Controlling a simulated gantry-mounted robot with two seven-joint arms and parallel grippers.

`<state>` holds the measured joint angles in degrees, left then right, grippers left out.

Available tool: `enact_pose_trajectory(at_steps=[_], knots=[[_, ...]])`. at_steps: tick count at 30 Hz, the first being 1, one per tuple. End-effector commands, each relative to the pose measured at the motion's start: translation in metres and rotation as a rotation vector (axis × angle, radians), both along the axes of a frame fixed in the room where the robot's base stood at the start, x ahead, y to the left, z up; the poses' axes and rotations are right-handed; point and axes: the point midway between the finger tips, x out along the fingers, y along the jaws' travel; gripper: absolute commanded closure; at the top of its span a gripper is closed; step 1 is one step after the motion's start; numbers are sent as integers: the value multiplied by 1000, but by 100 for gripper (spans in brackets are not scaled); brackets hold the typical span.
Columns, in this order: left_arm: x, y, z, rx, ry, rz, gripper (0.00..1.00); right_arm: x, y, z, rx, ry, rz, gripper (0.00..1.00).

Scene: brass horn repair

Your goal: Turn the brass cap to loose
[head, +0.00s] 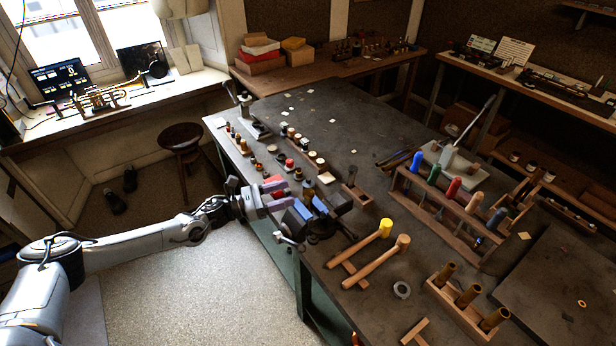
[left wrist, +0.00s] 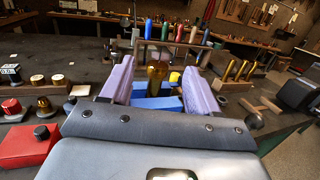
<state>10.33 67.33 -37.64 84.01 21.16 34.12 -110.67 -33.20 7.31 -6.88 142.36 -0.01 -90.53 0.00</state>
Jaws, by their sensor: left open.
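The brass cap (left wrist: 157,74) stands upright in the left wrist view, between the blue jaw pads (left wrist: 158,103) of a vise. In the head view the cap (head: 308,188) is a small brownish piece at the vise (head: 322,222) on the bench's near left edge. My left gripper (head: 288,192) reaches in from the left, just short of the cap. Its two lavender fingers (left wrist: 158,72) are open, one on each side of the cap in the wrist picture, and nothing is held. Whether they touch it I cannot tell. My right gripper is not in view.
Two mallets (head: 376,262) lie right of the vise. A rack of coloured-handled tools (head: 440,200) stands behind them. Several small caps and jars (head: 290,150) line the bench's left side. A red block (left wrist: 28,147) is close on the left in the wrist view.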

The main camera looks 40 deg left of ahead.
Motion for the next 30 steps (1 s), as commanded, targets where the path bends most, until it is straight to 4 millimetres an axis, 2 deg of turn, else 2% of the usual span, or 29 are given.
enact_pose_trajectory(at_steps=[1, 4, 8, 14, 24, 30], knots=[[-9, 9, 0, 21, 29, 6, 39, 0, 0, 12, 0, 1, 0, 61], [-19, 15, -8, 39, 63, 10, 39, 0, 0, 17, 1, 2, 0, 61], [-20, 13, -15, 41, 79, 10, 39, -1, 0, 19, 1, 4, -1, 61], [-1, 0, -14, 38, 75, 9, 39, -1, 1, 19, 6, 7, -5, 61], [44, -29, -14, 38, 75, 9, 39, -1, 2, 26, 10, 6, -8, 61], [61, -39, -15, 40, 76, 11, 39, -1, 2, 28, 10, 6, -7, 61]])
